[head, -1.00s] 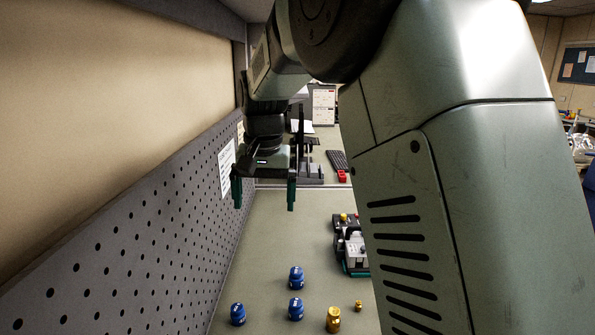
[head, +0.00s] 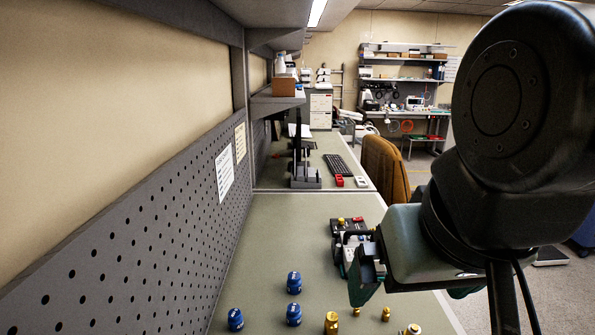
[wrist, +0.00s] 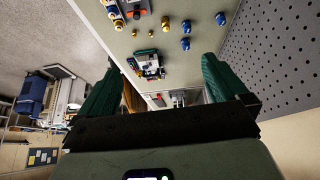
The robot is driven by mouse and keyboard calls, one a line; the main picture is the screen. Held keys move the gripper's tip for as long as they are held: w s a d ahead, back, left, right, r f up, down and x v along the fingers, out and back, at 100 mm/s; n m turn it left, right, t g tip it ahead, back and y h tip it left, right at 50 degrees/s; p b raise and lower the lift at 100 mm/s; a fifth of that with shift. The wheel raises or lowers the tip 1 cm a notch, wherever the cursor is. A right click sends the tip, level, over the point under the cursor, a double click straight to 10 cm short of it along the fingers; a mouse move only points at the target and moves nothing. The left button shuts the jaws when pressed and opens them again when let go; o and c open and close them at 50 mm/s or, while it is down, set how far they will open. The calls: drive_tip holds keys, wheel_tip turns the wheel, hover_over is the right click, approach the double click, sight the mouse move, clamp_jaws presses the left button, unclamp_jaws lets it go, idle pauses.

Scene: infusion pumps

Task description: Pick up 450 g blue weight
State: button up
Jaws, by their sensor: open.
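Three blue weights stand upright on the bench in the head view: a back one (head: 294,283), a front one (head: 294,315) and a left one (head: 235,320). They also show at the top of the wrist view, two together (wrist: 186,35) and one apart (wrist: 220,18). Their markings are too small to read, so I cannot tell which is 450 g. My gripper (head: 364,278) is to the right of the blue weights in the head view, apart from them. In the wrist view its green fingers (wrist: 160,62) are spread wide with nothing held between them.
A dark device with white parts (head: 348,240) stands on the bench behind my gripper. Several brass weights (head: 331,322) stand right of the blue ones. A pegboard wall (head: 130,250) bounds the bench on the left.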

sight(240, 318)
drive_tip(key=c, duration=0.5)
drive_tip(key=w+a+f+m+g+y, duration=0.3)
drive_tip(key=w+a+f+m+y, duration=0.2)
drive_tip(key=w+a+f, duration=0.3)
drive_tip(key=w+a+f+m+g+y, duration=0.2)
drive_tip(key=w+a+f+m+y, duration=0.3)
drive_tip(key=w+a, duration=0.5)
drive_tip(key=w+f+m+t, duration=0.2)
drive_tip(key=w+f+m, duration=0.1)
drive_tip(key=f, duration=0.5)
drive_tip(key=w+a+f+m+t+y, duration=0.1)
drive_tip(key=w+f+m, duration=0.3)
drive_tip(key=f, duration=0.5)
drive_tip(key=w+a+f+m+t+y, duration=0.1)
drive_tip(key=w+f+m+t, duration=0.1)
drive_tip(key=f+m, duration=0.5)
drive_tip(key=shift+w+f+t, duration=0.4)
drive_tip(key=shift+w+f, duration=0.5)
drive_tip(key=shift+f, duration=0.25)
drive_tip(key=x, duration=0.4)
drive_tip(key=shift+w+a+f, duration=0.15)
drive_tip(key=shift+f, duration=0.1)
drive_tip(key=shift+f+x, duration=0.1)
drive_tip(key=shift+x, duration=1.4)
drive_tip(key=shift+f+x, duration=0.15)
drive_tip(key=shift+x, duration=1.35)
